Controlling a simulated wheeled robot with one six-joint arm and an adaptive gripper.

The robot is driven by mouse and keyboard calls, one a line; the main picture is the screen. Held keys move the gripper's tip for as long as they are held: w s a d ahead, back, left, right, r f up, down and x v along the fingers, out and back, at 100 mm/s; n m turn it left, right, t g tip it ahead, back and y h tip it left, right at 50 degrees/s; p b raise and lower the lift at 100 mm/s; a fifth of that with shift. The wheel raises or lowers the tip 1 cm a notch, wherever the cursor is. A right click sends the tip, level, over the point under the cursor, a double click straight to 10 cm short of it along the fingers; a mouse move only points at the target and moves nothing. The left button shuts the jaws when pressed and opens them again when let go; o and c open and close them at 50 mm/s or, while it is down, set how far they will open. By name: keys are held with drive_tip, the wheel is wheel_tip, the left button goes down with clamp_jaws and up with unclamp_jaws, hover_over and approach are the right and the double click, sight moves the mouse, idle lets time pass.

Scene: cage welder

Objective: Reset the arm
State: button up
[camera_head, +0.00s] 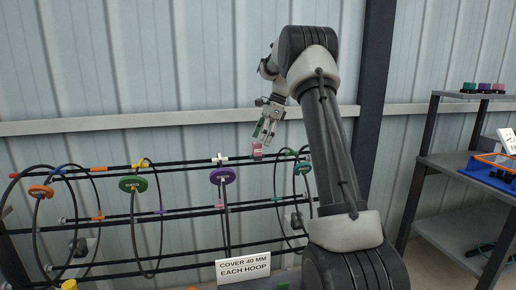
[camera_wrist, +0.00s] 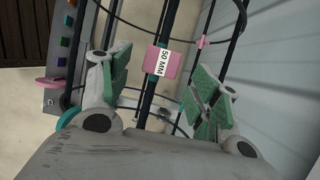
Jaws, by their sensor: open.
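My gripper (camera_head: 266,128) hangs in front of the wall, just above the top bar of the hoop cage (camera_head: 120,168). In the wrist view my gripper (camera_wrist: 163,88) has its green-padded fingers spread wide, with nothing held between the pads. A pink piece (camera_head: 257,149) sits on the top bar just below the fingertips. My arm (camera_head: 325,125) is bent over and hides part of the cage's right end.
The cage carries an orange disc (camera_head: 40,191), a green disc (camera_head: 133,184) and a purple disc (camera_head: 222,176). A sign (camera_head: 243,268) reads "COVER 40 MM EACH HOOP". A shelf (camera_head: 455,165) with a blue tray stands at right. The wall above the cage is clear.

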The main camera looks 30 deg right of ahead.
drive_tip(key=w+v, duration=0.1)
drive_tip(key=v, duration=0.5)
drive_tip(key=f+n, duration=0.1)
drive_tip(key=s+d+f+n, duration=0.1)
drive_tip(key=n, duration=0.1)
drive_tip(key=f+n, duration=0.1)
drive_tip(key=shift+s+d+f+h, duration=0.25)
drive_tip(key=shift+f+h, duration=0.15)
drive_tip(key=s+a+n+t+h, duration=0.1)
drive_tip(key=s+a+n, duration=0.4)
drive_tip(key=s, duration=0.8)
drive_tip(key=s+a+n+t+h, duration=0.1)
drive_tip(key=s+a+n, duration=0.4)
drive_tip(key=s, duration=0.8)
drive_tip(key=s+a+n+t+h, duration=0.1)
drive_tip(key=s+a+n, duration=0.4)
drive_tip(key=s, duration=0.7)
drive_tip(key=shift+s+a+r+n+h, duration=0.3)
drive_tip(key=shift+s+a+n, duration=0.1)
drive_tip(key=shift+n, duration=0.7)
